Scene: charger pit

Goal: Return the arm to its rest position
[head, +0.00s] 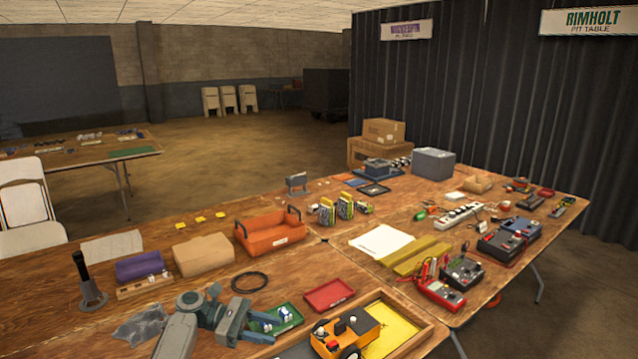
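My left arm comes in from the bottom left. Its grey-teal gripper (272,328) is over the front of the wooden table (215,281), beside a small green tray (291,318). The two fingers point right and stand apart, so the gripper looks open, with nothing seen held between them. Small white and blue pieces (284,312) lie in the green tray close to the fingers, and the gripper hides part of that tray. My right gripper is not in view.
A yellow-orange wheeled robot (345,330) stands on a wood-edged board right of the gripper. A red tray (329,295), black cable ring (250,282), clear plastic bag (139,326), black upright stand (88,284) and orange toolbox (270,233) surround the arm.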

